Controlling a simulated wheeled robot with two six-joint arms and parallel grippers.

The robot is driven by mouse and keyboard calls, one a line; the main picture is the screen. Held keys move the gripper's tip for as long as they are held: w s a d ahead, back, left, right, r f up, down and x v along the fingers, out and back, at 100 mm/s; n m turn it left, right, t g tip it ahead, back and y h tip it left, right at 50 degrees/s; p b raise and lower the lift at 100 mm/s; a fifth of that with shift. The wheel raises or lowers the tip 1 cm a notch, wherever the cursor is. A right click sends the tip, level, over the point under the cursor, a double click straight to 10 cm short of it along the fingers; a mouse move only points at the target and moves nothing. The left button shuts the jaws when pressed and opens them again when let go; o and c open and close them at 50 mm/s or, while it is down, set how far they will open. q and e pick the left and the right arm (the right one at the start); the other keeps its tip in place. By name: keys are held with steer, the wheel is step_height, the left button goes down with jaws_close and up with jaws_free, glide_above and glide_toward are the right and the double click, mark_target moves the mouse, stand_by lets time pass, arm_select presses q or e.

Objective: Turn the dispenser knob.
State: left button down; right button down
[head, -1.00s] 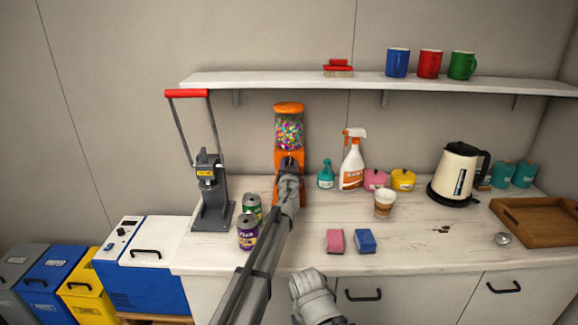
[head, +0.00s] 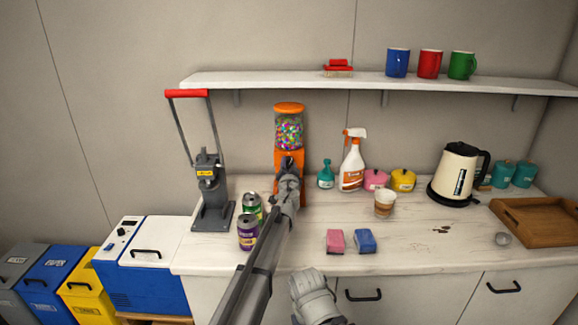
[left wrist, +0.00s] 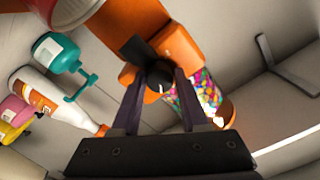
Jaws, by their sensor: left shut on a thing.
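The orange dispenser (head: 289,108), with a clear globe of coloured candies, stands against the wall at the back of the counter. It also shows in the left wrist view (left wrist: 142,22), tilted by the camera's angle. Its dark knob (left wrist: 138,52) is on the front. My left gripper (head: 287,165) reaches the dispenser's front and hides the knob in the head view. In the left wrist view the fingers (left wrist: 160,78) are on either side of the knob, shut on it.
A green can (head: 251,203) and a purple can (head: 247,233) stand close to the left of my arm. A grey press (head: 211,190) is further left. A teal bottle (head: 326,178) and a spray bottle (head: 351,172) stand right of the dispenser.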

arm_select(q)
steer(key=shift+c, duration=2.1)
jaws_free()
steer(key=shift+s, duration=0.1)
steer(key=s, duration=0.7)
steer(key=shift+s, duration=0.35)
